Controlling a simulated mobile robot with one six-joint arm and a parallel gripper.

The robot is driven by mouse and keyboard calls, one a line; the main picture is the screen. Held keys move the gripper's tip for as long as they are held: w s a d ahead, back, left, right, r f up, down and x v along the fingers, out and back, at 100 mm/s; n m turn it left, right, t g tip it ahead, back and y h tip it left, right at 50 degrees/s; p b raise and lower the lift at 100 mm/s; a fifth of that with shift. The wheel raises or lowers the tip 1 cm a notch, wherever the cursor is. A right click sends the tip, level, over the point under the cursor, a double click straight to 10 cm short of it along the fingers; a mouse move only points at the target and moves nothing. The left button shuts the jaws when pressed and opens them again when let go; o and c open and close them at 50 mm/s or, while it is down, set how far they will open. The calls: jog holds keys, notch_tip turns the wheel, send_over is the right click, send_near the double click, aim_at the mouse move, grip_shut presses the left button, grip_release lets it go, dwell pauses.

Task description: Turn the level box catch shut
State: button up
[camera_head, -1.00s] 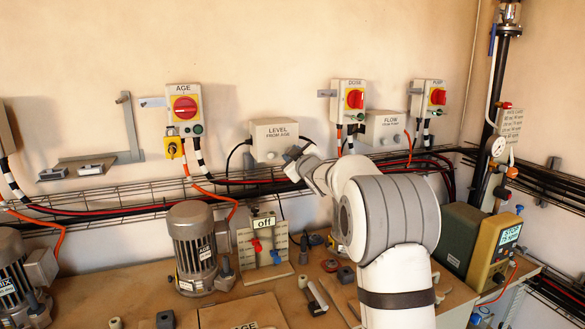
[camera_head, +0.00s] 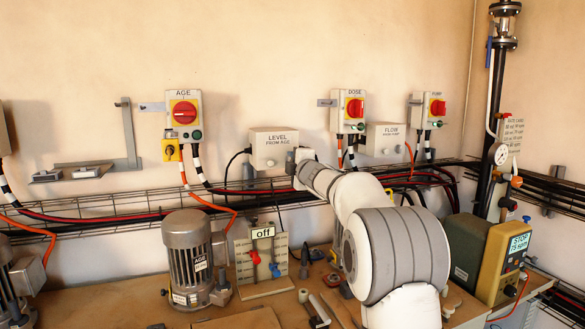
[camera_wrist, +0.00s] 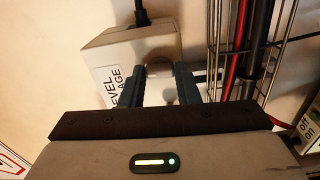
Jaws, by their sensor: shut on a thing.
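The level box (camera_head: 273,146) is a pale box on the wall. In the wrist view the same box (camera_wrist: 130,48) appears turned sideways, with part of its label showing. In the head view my arm reaches the right side of the box, and my fingers are not clearly visible.
A wire cable tray (camera_head: 90,225) with red and black cables runs below the box. The flow box (camera_head: 385,139) and dose switch (camera_head: 348,110) are to the right. A motor (camera_head: 188,255) and an off-labelled stand (camera_head: 262,260) are on the bench below.

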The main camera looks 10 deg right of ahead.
jog(key=shift+f+n, duration=0.1)
jog(key=shift+n, duration=0.4)
jog(key=o, duration=1)
jog(key=s, duration=0.2)
jog(key=s+d+b, duration=0.1)
jog(key=s, duration=0.2)
jog(key=s+b, duration=0.1)
jog(key=s, duration=0.1)
jog(key=shift+s+d, duration=0.2)
jog(key=shift+s, duration=0.15)
